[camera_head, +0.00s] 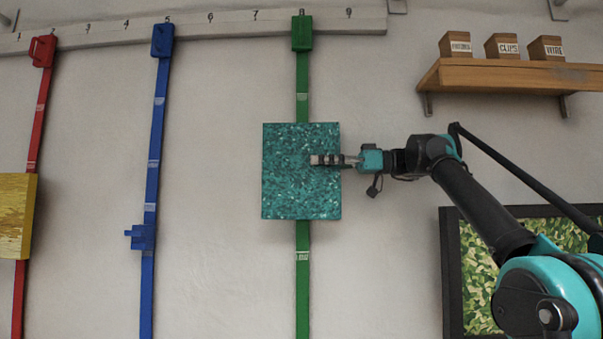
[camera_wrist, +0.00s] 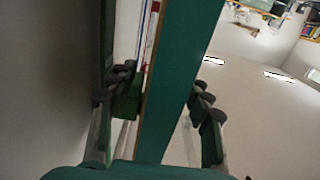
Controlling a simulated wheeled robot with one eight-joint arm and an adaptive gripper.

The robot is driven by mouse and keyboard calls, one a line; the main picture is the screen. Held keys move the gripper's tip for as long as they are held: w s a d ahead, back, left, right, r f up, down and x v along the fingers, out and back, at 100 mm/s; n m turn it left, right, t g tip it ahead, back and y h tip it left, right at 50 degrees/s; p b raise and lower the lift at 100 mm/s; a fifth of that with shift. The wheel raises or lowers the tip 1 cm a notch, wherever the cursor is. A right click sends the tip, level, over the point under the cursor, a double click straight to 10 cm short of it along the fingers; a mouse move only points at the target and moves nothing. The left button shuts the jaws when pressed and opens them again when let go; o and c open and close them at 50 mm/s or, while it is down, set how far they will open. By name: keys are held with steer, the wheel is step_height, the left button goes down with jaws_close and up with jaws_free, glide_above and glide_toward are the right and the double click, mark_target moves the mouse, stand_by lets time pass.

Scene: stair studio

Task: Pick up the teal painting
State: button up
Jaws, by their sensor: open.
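The teal painting (camera_head: 290,195) is a speckled rectangular panel hanging upright on a green strap (camera_head: 302,290). My gripper (camera_head: 316,160) reaches in from the right and overlaps the right part of the panel at mid-height. In the wrist view the painting's teal edge (camera_wrist: 180,70) runs between the two fingers of my gripper (camera_wrist: 165,97). The fingers stand apart on either side of it, with a visible gap on the right side. The left finger is close to the panel; contact cannot be told.
A blue strap (camera_head: 153,110) with an empty blue bracket (camera_head: 143,237) and a red strap (camera_head: 39,120) with a yellow painting (camera_head: 17,215) hang to the left. A wooden shelf (camera_head: 510,75) with labelled boxes and a framed leafy picture (camera_head: 478,262) are on the right.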

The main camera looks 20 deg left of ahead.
steer(key=shift+c, duration=0.6)
jaws_close()
steer(key=shift+r, duration=0.15)
